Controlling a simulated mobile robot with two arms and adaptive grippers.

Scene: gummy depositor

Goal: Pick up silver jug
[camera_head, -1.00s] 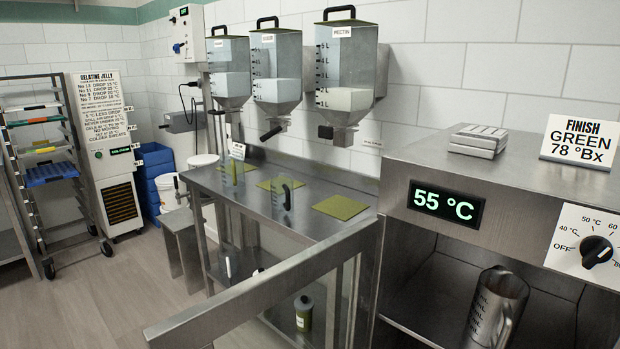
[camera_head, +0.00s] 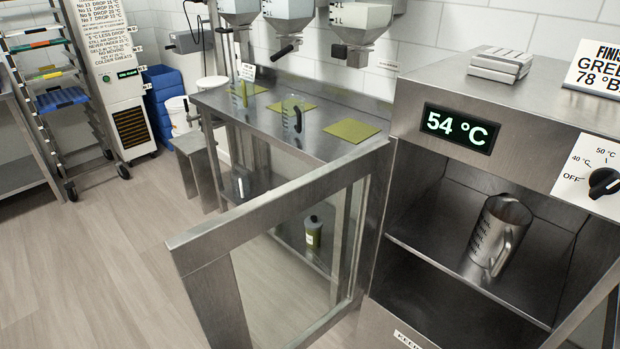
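The silver jug (camera_head: 497,232) stands on the upper shelf inside the open steel warming cabinet (camera_head: 412,170) at the right. It is a metal jug with dark graduation marks on its left side and a handle facing right and toward me. Neither of my grippers is in view.
The cabinet's glazed door (camera_head: 270,225) stands open to the left of the opening. The cabinet display (camera_head: 459,128) reads 54 °C, and a dial (camera_head: 604,183) is at its right. A clear jug (camera_head: 291,113) and green mats (camera_head: 351,131) are on the steel bench behind the door.

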